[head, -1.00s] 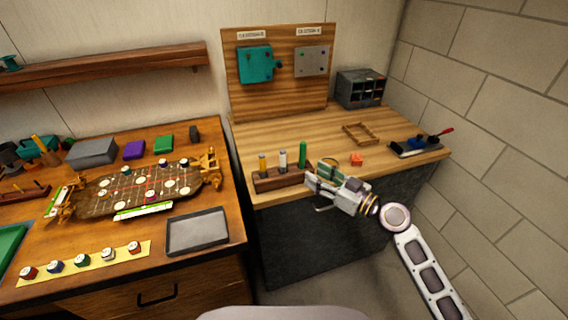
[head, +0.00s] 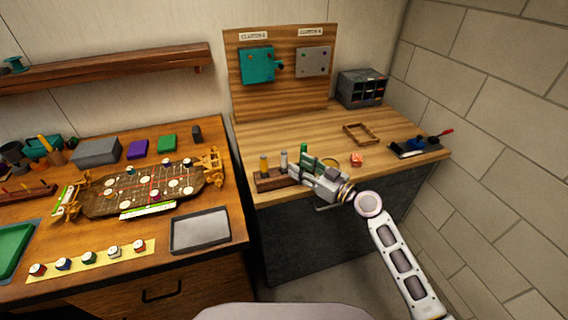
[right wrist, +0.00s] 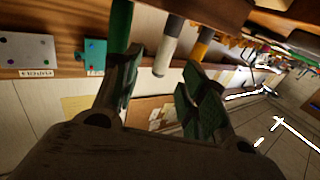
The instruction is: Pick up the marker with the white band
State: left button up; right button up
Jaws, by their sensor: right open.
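The marker with the white band (head: 284,161) stands upright in a wooden holder block (head: 268,184), between a yellow-orange marker (head: 263,164) and a green marker (head: 303,153). My right gripper (head: 301,170) is open and empty at the holder's right side, close to the green marker and partly covering the holder. In the right wrist view the white-banded marker (right wrist: 164,52) appears between the two spread fingers (right wrist: 158,88), apart from both. There the green marker (right wrist: 121,27) is near the left finger and the orange marker (right wrist: 203,42) near the right. My left gripper is not in view.
An orange-red object (head: 357,160) lies right of my gripper, with a wooden frame (head: 361,134) behind it. A drawer cabinet (head: 362,88) stands at the back. The left table holds a game board (head: 150,190) and a grey tray (head: 200,231).

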aim_at(284, 157)
jog(key=p+x, duration=0.2)
jog(key=x, duration=0.3)
jog(key=shift+s+a+r, duration=0.1)
jog(key=shift+s+r, duration=0.05)
jog(key=shift+p+x, duration=0.3)
jog(key=shift+x, duration=0.8)
pick_arm(q)
jog(key=shift+s+d+r, duration=1.05)
jog(key=shift+s+r, duration=0.05)
jog(key=shift+r, duration=0.2)
pick_arm(e)
grip_shut()
